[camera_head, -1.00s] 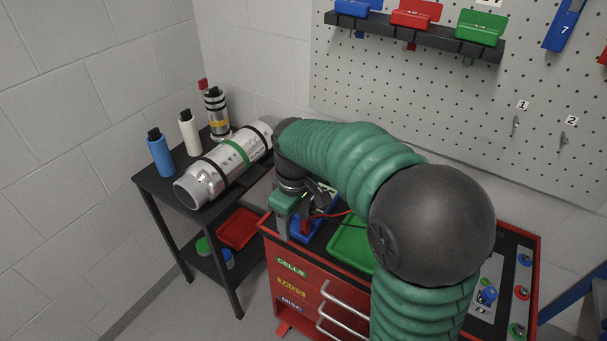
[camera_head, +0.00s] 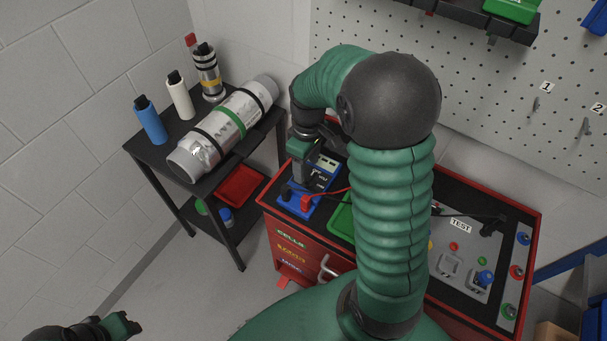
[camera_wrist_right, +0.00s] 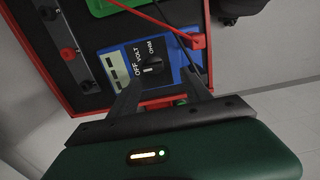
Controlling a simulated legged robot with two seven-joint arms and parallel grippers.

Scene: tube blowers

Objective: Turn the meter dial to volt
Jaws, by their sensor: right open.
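The blue meter (camera_head: 318,207) sits on the left end of the red cart's top, partly hidden by my right gripper (camera_head: 300,182). In the right wrist view the meter (camera_wrist_right: 183,75) shows a display and the labels OFF, VOLT and OHM around a black dial (camera_wrist_right: 152,66). I cannot tell for sure which label the dial points at. My right gripper (camera_wrist_right: 162,86) is open, with its two fingers spread on either side of the view, near the meter and pointing toward the dial. Contact is not visible. My left gripper (camera_head: 122,324) is at the bottom left, far from the meter.
The red cart (camera_head: 268,192) holds a green tray (camera_head: 342,217) and a test panel (camera_head: 450,265). Red and black leads run from the meter. A dark shelf (camera_head: 150,165) with a large cylinder (camera_head: 222,130) and bottles stands at the left. A pegboard (camera_head: 480,75) is behind.

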